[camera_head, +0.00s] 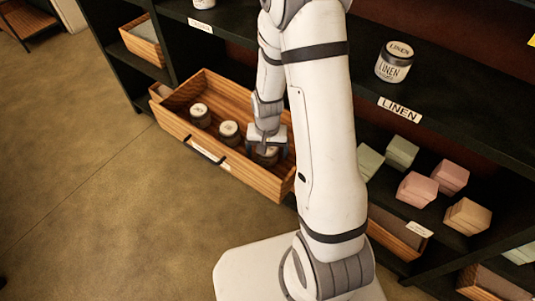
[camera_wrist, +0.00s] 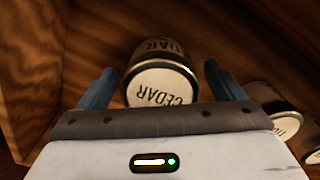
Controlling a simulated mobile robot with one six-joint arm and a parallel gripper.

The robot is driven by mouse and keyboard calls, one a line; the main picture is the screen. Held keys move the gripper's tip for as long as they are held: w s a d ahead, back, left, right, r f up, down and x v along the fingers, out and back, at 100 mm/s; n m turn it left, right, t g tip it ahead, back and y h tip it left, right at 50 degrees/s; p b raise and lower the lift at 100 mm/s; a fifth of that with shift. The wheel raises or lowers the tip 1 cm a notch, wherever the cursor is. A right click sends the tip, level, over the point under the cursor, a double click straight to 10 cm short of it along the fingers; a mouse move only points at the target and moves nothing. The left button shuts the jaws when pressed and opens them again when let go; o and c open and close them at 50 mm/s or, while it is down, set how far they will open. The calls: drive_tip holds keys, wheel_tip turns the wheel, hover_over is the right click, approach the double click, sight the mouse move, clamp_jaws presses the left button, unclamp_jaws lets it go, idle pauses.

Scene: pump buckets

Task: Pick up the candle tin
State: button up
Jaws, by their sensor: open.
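In the wrist view a candle tin (camera_wrist: 160,82) labelled CEDAR, with a pale lid and dark side, lies between the two blue fingers of my gripper (camera_wrist: 163,88). The fingers are spread, with a small gap on each side of the tin. In the head view my gripper (camera_head: 267,145) reaches down into an open wooden drawer (camera_head: 222,165), over the rightmost tin (camera_head: 267,157), which it partly hides. Two more tins, a left one (camera_head: 200,114) and a middle one (camera_head: 229,132), stand in the same drawer.
The drawer's walls surround my gripper closely. In the wrist view another tin (camera_wrist: 270,105) lies at the right. A LINEN tin (camera_head: 395,62) stands on the dark shelf, above several pastel boxes (camera_head: 417,188). The floor (camera_head: 90,180) in front is clear.

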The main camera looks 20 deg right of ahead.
drive_tip(key=shift+f, duration=0.1)
drive_tip(key=shift+c, duration=0.2)
drive_tip(key=c, duration=1.1)
